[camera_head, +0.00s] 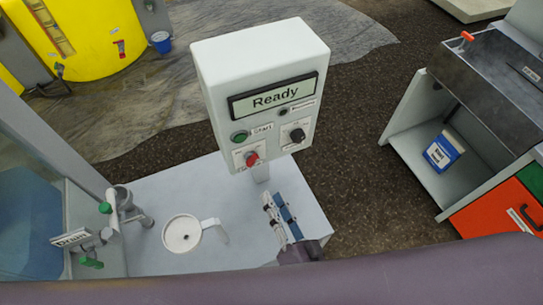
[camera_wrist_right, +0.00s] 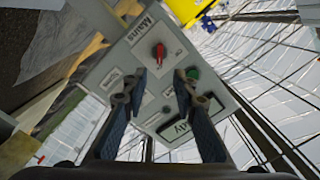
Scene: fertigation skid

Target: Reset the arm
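My right gripper (camera_head: 272,202) is low in front of the white control box (camera_head: 255,65), over the pale bench top. In the right wrist view its two blue-padded fingers (camera_wrist_right: 157,92) stand apart with nothing between them. The box shows a "Ready" display (camera_head: 272,97), a green start button (camera_head: 240,137), a red knob (camera_head: 252,158) and a black knob (camera_head: 297,135). The right wrist view shows the red knob (camera_wrist_right: 159,50) on a "Mains" plate and the green button (camera_wrist_right: 193,73), beyond the fingers. My left gripper is in neither view.
The pale bench (camera_head: 160,185) carries a round white cup with a handle (camera_head: 182,233) and pipework with green valve handles (camera_head: 105,208) near a "Drain" sign. At right, a shelf unit (camera_head: 407,150) holds a blue-and-white container (camera_head: 443,151). A yellow tank (camera_head: 85,35) stands at back left.

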